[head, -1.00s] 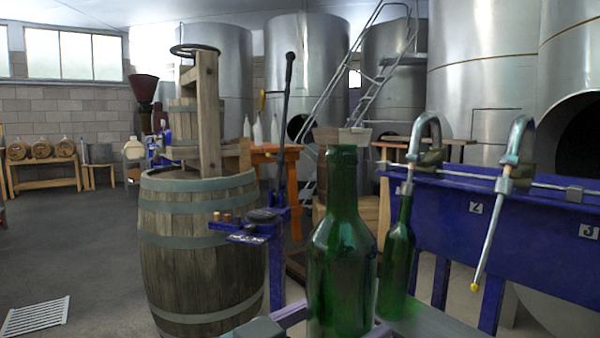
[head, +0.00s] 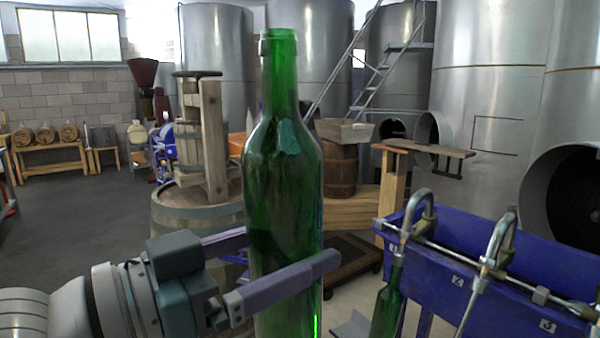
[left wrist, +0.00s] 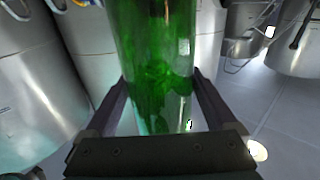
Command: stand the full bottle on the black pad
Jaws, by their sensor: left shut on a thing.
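A green glass bottle (head: 284,170) stands upright, large in the middle of the head view. My left gripper (head: 296,262) comes in from the left and is shut around its lower body. The bottle's foot is cut off by the picture's bottom edge. In the left wrist view the bottle (left wrist: 155,65) sits between the two fingers. It has a darker lower part, but I cannot tell a fill level surely. A second green bottle (head: 387,305) stands under a filling spout at lower right. I cannot make out the black pad. My right gripper is not in view.
A blue filling trough (head: 440,275) with bent metal spouts stands at the right. A wooden barrel (head: 190,212) is behind my left gripper. A dark low platform (head: 352,253) lies on the floor behind the held bottle. Open floor (head: 75,235) is at the left.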

